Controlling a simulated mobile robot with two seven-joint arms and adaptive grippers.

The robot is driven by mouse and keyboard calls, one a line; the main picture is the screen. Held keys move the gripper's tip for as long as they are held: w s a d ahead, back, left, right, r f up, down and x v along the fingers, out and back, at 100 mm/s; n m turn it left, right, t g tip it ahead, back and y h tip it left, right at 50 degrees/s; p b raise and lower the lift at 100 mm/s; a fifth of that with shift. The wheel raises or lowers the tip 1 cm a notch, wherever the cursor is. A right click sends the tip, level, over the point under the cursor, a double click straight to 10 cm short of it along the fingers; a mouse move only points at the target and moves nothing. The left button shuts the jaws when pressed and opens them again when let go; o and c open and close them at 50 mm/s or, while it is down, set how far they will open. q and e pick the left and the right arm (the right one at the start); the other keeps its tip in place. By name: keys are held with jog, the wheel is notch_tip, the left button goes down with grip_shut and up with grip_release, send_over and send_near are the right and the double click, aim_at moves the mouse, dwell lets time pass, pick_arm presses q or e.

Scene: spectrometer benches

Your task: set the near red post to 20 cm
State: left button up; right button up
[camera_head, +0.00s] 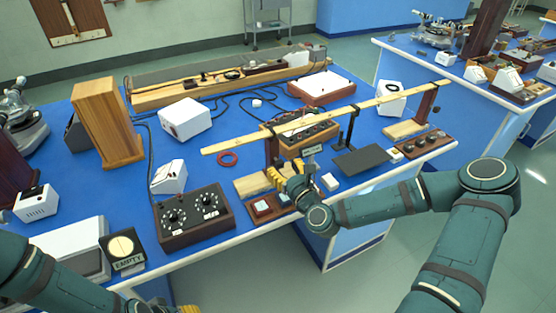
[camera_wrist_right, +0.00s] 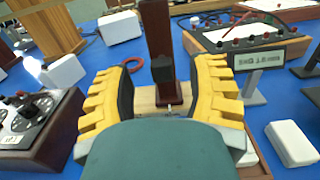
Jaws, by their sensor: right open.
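The near red post (camera_head: 272,150) is a dark red upright on a pale wooden base (camera_head: 245,187), near the front edge of the blue bench. A long wooden beam (camera_head: 330,118) runs past its upper part toward a second red post (camera_head: 424,106) at right. In the right wrist view the post (camera_wrist_right: 157,35) stands upright with a dark block (camera_wrist_right: 163,69) low on its front. My right gripper (camera_head: 279,180) is open; in the wrist view its yellow fingers (camera_wrist_right: 162,85) lie on either side of the post, apart from it. Only a yellow bit of my left gripper (camera_head: 188,309) shows.
A control box with dials (camera_head: 192,215) stands left of the post base. A small sign (camera_head: 312,149), a white block (camera_head: 330,182) and a dark plate (camera_head: 366,160) are to the right. A red ring (camera_head: 228,158) lies behind left. Free floor is in front.

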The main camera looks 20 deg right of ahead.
jog(key=s, duration=0.6)
jog(key=shift+s, duration=0.4)
jog(key=shift+d, duration=0.1)
